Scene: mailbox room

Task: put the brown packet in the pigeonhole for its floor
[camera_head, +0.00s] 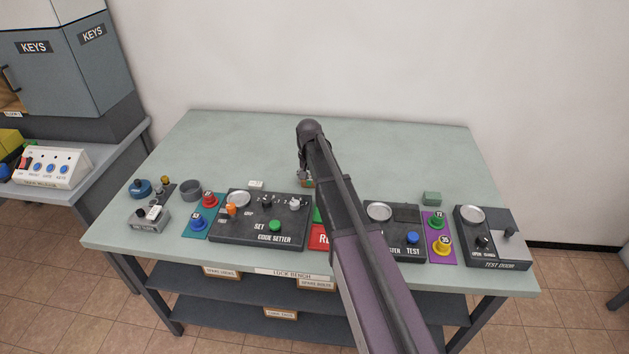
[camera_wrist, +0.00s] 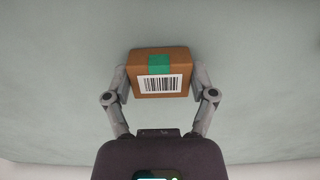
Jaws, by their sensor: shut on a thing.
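The brown packet (camera_wrist: 148,61) is a small box with a green tape strip and a white barcode label in the wrist view. My gripper (camera_wrist: 160,80) is shut on it, one finger on each side. In the head view my arm reaches over the bench, and only a small part of the packet (camera_head: 309,184) shows beside it; the arm hides most of the gripper. I cannot tell whether the packet touches the bench top. No floor mark is readable on the packet, and no pigeonholes are in view.
The lock bench (camera_head: 400,138) has a clear back half. Along its front stand a code setter (camera_head: 262,222), a test door unit (camera_head: 490,238), buttons and small parts. A grey key cabinet (camera_head: 65,60) and a white switch box (camera_head: 50,167) are at left. A wall stands behind.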

